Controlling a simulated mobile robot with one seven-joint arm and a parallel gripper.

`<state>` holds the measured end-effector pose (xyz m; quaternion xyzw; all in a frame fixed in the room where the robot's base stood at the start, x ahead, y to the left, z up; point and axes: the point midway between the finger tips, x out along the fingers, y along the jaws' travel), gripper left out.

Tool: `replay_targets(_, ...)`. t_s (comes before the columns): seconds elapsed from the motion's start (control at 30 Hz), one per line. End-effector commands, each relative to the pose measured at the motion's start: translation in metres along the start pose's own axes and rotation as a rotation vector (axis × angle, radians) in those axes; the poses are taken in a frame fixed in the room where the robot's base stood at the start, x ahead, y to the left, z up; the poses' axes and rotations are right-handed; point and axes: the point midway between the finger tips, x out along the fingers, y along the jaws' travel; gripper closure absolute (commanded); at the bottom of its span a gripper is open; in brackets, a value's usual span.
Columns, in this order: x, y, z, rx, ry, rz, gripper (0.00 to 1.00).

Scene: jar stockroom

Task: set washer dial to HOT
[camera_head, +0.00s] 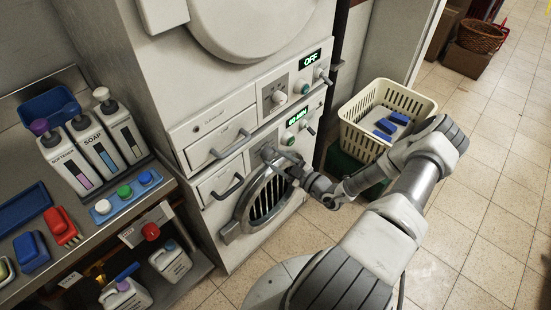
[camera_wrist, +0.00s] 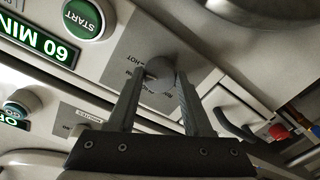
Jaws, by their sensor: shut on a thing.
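The washer (camera_head: 240,170) is the lower machine of a stack, with a round barred door (camera_head: 268,196) below its control panel. My gripper (camera_head: 277,161) reaches up to that panel from the right. In the wrist view, my gripper (camera_wrist: 162,88) has one finger on each side of a grey round dial (camera_wrist: 160,72) and is shut on it. The dial sits on a grey plate with small lettering; HOT is partly readable on its left. The dial's pointer is hidden, so its setting cannot be told. A green START button (camera_wrist: 84,18) and a 60 MIN display (camera_wrist: 36,40) are beside it.
The upper machine's display (camera_head: 310,58) reads OFF. A cream basket (camera_head: 350,110) with blue items stands right of the washer. A shelf (camera_head: 60,240) with soap bottles and coloured caps is at left.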

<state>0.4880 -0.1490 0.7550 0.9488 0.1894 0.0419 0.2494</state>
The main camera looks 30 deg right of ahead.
Motion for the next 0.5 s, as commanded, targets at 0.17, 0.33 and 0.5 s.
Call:
replay_targets(0.17,-0.0004,-0.0011,0.0001,0.006,0.0,-0.002,1.0)
replay_targets(0.33,-0.0004,-0.0011,0.0001,0.006,0.0,-0.001,1.0)
replay_targets(0.5,-0.0002,-0.0008,0.0,0.005,0.0,-0.001,0.21)
